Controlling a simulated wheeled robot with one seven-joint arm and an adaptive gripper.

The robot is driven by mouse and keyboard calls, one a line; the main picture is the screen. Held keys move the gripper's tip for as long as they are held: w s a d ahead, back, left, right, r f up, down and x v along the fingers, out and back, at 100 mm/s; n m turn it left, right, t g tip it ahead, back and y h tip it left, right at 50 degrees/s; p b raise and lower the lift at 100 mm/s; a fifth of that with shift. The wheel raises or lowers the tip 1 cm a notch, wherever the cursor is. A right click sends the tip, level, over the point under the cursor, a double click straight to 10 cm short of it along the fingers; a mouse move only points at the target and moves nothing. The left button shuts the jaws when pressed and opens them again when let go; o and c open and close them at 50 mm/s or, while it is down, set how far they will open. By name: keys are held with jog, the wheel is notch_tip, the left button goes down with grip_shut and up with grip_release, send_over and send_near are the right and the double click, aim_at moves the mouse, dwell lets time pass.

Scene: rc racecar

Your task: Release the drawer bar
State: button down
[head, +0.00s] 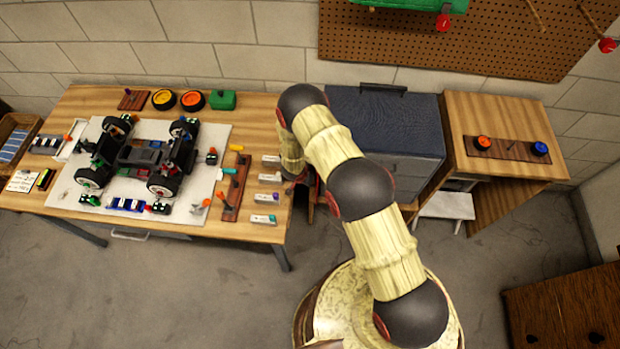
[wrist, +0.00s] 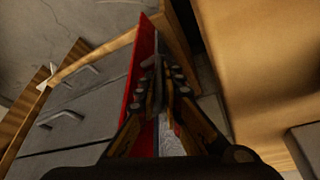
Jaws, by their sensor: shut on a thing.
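In the wrist view my gripper (wrist: 163,95) is shut, its fingers closed around a thin grey bar (wrist: 157,70). The bar runs close alongside a bright red panel (wrist: 142,75), which looks like the front of a drawer. The fingers cover much of the bar, so its ends are hard to make out. In the head view my arm reaches to the left side of the blue-grey tool cabinet (head: 385,120). My gripper and the bar are hidden there behind my arm, with only a little red showing.
Grey drawer fronts with handles (wrist: 62,118) lie left of the red panel in the wrist view. The wooden workbench (head: 262,225) with an RC car (head: 140,155) stands left of the cabinet. A wooden side table (head: 500,110) stands right. Grey floor (head: 190,300) is open in front.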

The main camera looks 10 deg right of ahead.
jog(key=shift+w+a+m, duration=0.1)
jog(key=shift+w+m, duration=0.05)
jog(key=shift+m, duration=0.15)
dwell(0.4)
jog(key=c, duration=2.2)
grip_release()
jog(key=v, duration=1.2)
jog(key=shift+w+a, duration=0.1)
jog(key=shift+a, duration=0.05)
